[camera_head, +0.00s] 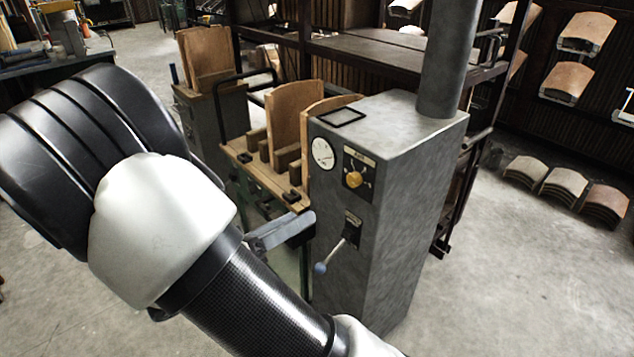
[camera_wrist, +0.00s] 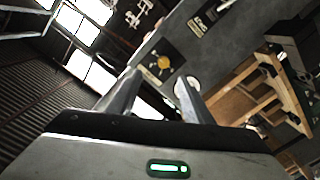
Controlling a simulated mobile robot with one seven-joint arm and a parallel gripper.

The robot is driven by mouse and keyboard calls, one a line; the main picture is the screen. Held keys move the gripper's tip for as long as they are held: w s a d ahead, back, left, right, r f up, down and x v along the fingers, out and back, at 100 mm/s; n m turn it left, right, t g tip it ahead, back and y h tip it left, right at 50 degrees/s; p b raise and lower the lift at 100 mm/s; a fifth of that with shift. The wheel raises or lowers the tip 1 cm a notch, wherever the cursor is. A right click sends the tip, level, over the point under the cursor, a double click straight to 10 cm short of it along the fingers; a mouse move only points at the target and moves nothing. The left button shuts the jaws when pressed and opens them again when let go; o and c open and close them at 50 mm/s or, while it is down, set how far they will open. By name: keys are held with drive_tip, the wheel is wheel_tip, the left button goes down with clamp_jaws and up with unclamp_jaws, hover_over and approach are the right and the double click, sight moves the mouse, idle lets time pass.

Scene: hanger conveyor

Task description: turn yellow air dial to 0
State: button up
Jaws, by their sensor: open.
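The yellow air dial (camera_head: 354,180) is a small round knob on a dark square plate, high on the front of a grey metal cabinet (camera_head: 395,215). I cannot read which mark it points to. In the wrist view the dial (camera_wrist: 164,62) shows on its dark plate just beyond the fingertips, slightly right of the middle between them. My gripper (camera_wrist: 157,76) is open and empty, its two fingers spread apart, with no visible contact with the dial.
A white round gauge (camera_head: 322,153) sits left of the dial. Below it, a lever with a blue ball (camera_head: 320,268) sticks out. A wooden bench (camera_head: 265,175) with curved boards stands left of the cabinet.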

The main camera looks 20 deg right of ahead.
drive_tip(key=b, duration=0.1)
approach(351, 182)
drive_tip(key=shift+t, duration=0.4)
drive_tip(key=x, duration=0.8)
drive_tip(key=shift+s+d+f, duration=0.15)
drive_tip(key=shift+s, duration=0.1)
drive_tip(key=c, duration=1.1)
drive_tip(key=shift+o, duration=0.2)
